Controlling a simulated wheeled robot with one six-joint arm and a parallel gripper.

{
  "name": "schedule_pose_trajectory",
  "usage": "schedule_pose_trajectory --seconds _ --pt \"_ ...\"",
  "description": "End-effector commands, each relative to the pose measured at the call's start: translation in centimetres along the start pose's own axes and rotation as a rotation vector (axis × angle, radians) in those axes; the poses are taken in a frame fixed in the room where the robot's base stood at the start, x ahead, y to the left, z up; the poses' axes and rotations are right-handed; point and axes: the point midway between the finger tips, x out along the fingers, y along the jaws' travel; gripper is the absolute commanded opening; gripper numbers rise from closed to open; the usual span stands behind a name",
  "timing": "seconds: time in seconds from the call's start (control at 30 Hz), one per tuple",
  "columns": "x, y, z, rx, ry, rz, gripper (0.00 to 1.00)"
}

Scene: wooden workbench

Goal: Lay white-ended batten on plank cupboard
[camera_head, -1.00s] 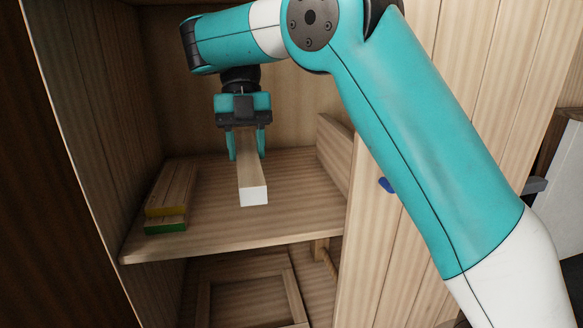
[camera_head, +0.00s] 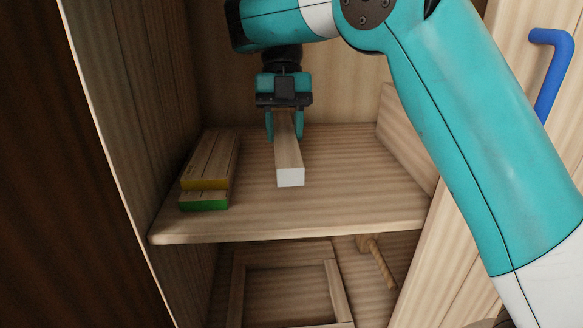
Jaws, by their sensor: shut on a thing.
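The white-ended batten (camera_head: 289,160) is a wooden bar with its white end toward me. My gripper (camera_head: 284,128) is shut on it from above, near its far part. The batten is over the middle of the shelf of the plank cupboard (camera_head: 300,222). I cannot tell whether its underside touches the shelf. The far end of the batten is hidden behind the gripper.
Two stacked battens lie at the shelf's left, a yellow-ended one (camera_head: 207,165) on a green-ended one (camera_head: 203,201). An upright board (camera_head: 403,140) stands at the shelf's right. A blue handle (camera_head: 553,72) is at right. Shelf room is free right of the batten.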

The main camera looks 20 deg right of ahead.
Motion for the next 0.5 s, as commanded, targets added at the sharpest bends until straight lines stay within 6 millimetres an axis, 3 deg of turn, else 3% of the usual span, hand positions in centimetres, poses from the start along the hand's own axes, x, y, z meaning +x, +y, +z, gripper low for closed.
schedule_pose_trajectory --seconds 0.37,0.5 --pt "3.9 -0.2 1.7 0.003 -0.001 0.002 0.09" --pt "4.1 -0.2 1.8 0.003 -0.001 0.002 0.09"
